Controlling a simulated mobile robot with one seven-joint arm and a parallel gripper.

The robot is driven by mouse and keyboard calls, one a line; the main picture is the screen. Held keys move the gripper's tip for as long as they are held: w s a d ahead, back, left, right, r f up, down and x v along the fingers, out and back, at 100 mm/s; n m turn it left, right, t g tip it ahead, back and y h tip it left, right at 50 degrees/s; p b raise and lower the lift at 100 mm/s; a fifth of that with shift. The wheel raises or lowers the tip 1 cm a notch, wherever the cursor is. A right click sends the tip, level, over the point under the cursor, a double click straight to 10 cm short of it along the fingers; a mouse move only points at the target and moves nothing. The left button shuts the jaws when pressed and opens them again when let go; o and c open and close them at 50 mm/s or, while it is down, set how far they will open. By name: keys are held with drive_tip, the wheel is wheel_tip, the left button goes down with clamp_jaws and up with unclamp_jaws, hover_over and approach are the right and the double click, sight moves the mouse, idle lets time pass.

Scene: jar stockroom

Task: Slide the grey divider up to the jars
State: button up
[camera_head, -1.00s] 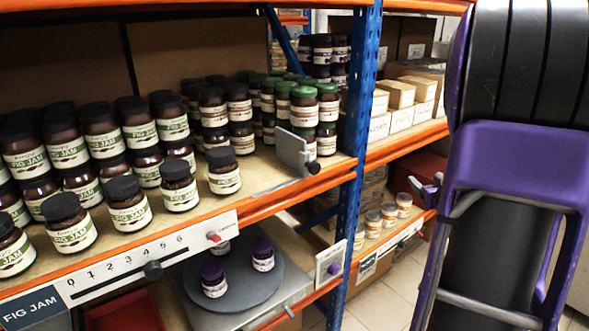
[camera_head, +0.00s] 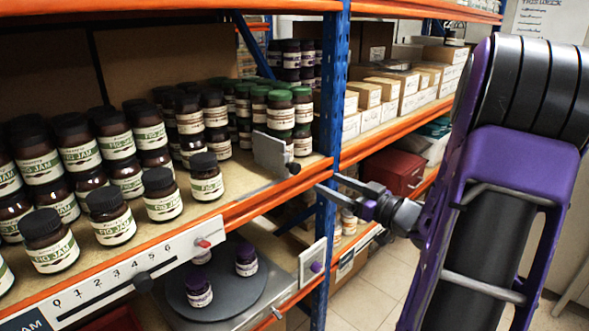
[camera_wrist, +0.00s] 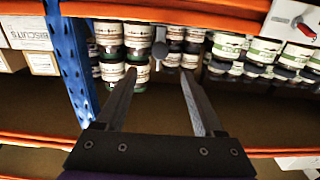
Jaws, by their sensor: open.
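The grey divider (camera_head: 271,153) is an upright plate on the upper shelf, near its right end by the blue post. Its dark round knob (camera_head: 294,168) sits at the shelf's front edge. Green-lidded jars (camera_head: 281,108) stand behind the divider. Fig jam jars (camera_head: 163,194) stand to its left, with bare shelf between. My gripper (camera_head: 326,183) is open and empty, in front of the shelf edge just right of the knob, apart from it. In the wrist view, which looks upside down, the knob (camera_wrist: 160,50) shows beyond and between my open fingertips (camera_wrist: 158,75).
The blue post (camera_head: 332,110) stands close behind my gripper. An orange beam (camera_head: 250,208) runs along the shelf front, with a numbered scale strip (camera_head: 130,270) below. A lower shelf holds a round grey plate (camera_head: 225,300) with purple-lidded jars. Cartons (camera_head: 390,92) fill the bay to the right.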

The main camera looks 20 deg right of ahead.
sight(298, 169)
drive_tip(key=x, duration=1.2)
drive_tip(key=shift+w+f+b, duration=0.1)
drive_tip(key=shift+w+b, duration=0.1)
drive_tip(key=shift+b, duration=0.15)
clamp_jaws()
idle(0.7)
